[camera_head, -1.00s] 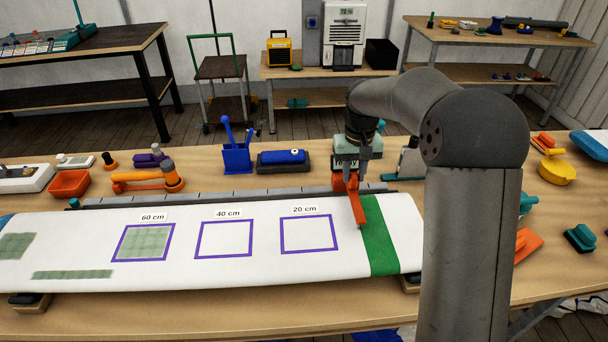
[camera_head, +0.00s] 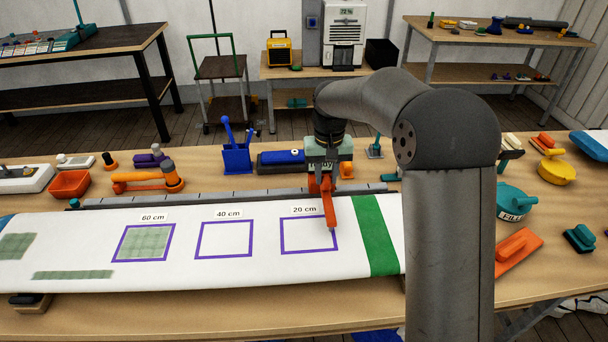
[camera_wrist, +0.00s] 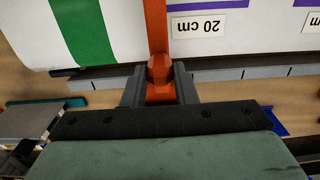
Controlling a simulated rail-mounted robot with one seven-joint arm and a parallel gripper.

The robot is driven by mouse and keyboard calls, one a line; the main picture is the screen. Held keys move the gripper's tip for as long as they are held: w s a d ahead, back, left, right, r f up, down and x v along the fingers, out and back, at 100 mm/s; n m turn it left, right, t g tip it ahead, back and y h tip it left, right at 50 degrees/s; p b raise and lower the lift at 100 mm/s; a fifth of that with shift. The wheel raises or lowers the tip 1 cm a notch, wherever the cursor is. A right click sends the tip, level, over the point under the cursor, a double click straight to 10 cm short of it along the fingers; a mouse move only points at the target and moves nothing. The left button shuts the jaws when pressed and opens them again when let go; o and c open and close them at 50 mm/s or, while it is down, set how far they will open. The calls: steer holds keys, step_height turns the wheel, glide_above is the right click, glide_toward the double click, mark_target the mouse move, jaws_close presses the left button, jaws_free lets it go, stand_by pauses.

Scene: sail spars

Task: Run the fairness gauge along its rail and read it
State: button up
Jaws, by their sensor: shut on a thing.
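The orange fairness gauge (camera_head: 328,203) is in my gripper (camera_head: 320,180), which is shut on it. Its arm reaches over the white spar (camera_head: 180,270), and its tip is at the right part of the 20 cm box (camera_head: 308,235). The grey rail (camera_head: 150,198) runs along the spar's back edge, and the gauge's base is at it. In the wrist view the gauge's orange block (camera_wrist: 160,85) sits between the grey fingers (camera_wrist: 158,90), with the 20 cm label (camera_wrist: 208,24) to its right. I cannot read any gauge value.
A 40 cm box (camera_head: 223,240) and a 60 cm box (camera_head: 143,243) with a greenish patch lie left along the spar. A green band (camera_head: 374,235) crosses its right end. A blue holder (camera_head: 237,158) and an orange clamp (camera_head: 150,181) stand behind the rail.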

steer(key=shift+s+a+r, duration=0.1)
steer(key=shift+s+a, duration=0.1)
steer(key=shift+a, duration=1.25)
steer(key=shift+s+a+r, duration=0.1)
steer(key=shift+s+a, duration=0.05)
steer(key=shift+a, duration=1.25)
steer(key=shift+a, duration=0.1)
steer(key=s+a+p, duration=0.3)
steer(key=a+p, duration=0.2)
steer(key=a, duration=1.4)
steer(key=shift+a, duration=0.3)
steer(key=shift+s+a, duration=0.1)
steer(key=shift+s, duration=0.05)
